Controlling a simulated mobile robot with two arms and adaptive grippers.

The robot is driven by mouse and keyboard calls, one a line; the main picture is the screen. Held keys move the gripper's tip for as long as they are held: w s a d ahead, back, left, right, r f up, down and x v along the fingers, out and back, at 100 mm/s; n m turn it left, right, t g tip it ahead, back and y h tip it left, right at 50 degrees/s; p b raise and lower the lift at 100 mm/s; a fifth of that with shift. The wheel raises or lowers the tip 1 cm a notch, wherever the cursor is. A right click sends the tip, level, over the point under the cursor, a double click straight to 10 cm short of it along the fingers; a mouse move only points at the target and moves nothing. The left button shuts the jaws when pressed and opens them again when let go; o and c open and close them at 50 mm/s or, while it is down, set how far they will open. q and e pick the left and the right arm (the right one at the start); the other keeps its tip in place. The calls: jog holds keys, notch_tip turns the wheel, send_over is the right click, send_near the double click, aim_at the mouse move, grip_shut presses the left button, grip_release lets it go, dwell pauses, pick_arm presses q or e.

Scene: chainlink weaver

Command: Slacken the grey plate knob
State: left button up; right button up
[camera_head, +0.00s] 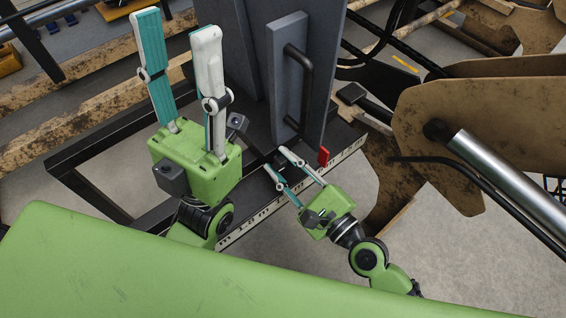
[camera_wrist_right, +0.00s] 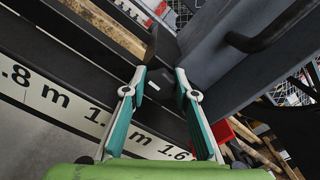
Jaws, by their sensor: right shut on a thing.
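The grey plate (camera_head: 287,72) stands upright at the centre of the head view, with a dark bar handle (camera_head: 300,75) on its face. Its small dark knob (camera_wrist_right: 160,58) is low by the plate's foot and mostly hidden between my right fingertips. My right gripper (camera_head: 276,160) reaches in from the lower right and is shut on the knob; it also shows in the right wrist view (camera_wrist_right: 160,74). My left gripper (camera_head: 176,24) points upward to the left of the plate. Its two fingers are wide apart with nothing between them.
A red block (camera_head: 323,156) sits beside the plate's foot. A white ruler strip (camera_head: 262,214) runs along the dark frame's front edge (camera_head: 110,205). A muddy brown machine arm with a cylinder (camera_head: 505,180) and black hoses fills the right. Dirty beams lie at the left.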

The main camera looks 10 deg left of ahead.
jog(key=shift+r, duration=0.1)
jog(key=o, duration=1.1)
